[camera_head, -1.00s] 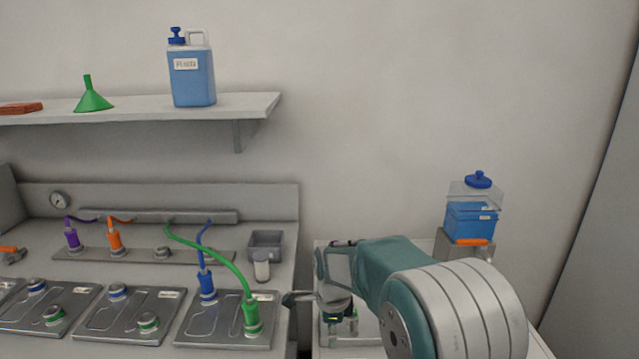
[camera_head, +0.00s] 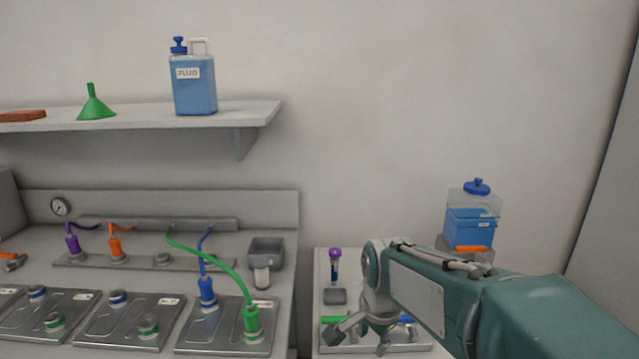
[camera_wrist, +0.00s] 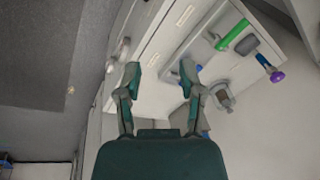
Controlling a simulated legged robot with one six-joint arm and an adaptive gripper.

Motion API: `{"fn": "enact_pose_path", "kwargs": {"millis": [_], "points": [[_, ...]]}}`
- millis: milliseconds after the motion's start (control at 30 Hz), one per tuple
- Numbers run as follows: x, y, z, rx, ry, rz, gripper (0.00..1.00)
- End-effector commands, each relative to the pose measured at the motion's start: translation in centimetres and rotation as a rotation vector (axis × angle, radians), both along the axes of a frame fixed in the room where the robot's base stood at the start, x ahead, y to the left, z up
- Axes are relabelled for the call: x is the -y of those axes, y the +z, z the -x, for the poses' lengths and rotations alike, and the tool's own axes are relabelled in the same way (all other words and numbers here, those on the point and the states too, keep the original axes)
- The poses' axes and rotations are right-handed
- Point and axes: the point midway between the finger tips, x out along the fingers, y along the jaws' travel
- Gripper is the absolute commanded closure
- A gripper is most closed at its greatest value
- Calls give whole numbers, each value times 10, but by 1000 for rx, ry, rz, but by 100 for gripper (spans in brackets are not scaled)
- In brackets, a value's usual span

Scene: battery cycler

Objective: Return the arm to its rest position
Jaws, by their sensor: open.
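My gripper (camera_head: 362,338) is at the lower middle of the head view, above the white side table (camera_head: 330,262). In the wrist view my gripper (camera_wrist: 160,78) has its two fingers spread wide apart with nothing between them. My arm comes in from the lower right of the head view, its teal links crossing over the side table and hiding part of it.
A tray with a green-handled tool (camera_head: 333,320) lies beneath my gripper, beside a purple-topped item (camera_head: 335,262). A blue tank (camera_head: 470,228) stands at right. Battery plates with green (camera_head: 251,322) and blue connectors (camera_head: 207,292) fill the left bench. A shelf (camera_head: 230,115) holds a blue jug (camera_head: 195,82).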

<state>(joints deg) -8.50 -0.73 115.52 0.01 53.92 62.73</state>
Motion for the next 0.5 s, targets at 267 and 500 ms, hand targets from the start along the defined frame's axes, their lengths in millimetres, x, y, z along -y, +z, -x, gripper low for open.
{"fn": "enact_pose_path", "kwargs": {"millis": [267, 500], "points": [[32, 37, 75, 135, 362, 97, 50], [52, 44, 138, 234, 667, 228, 50]]}}
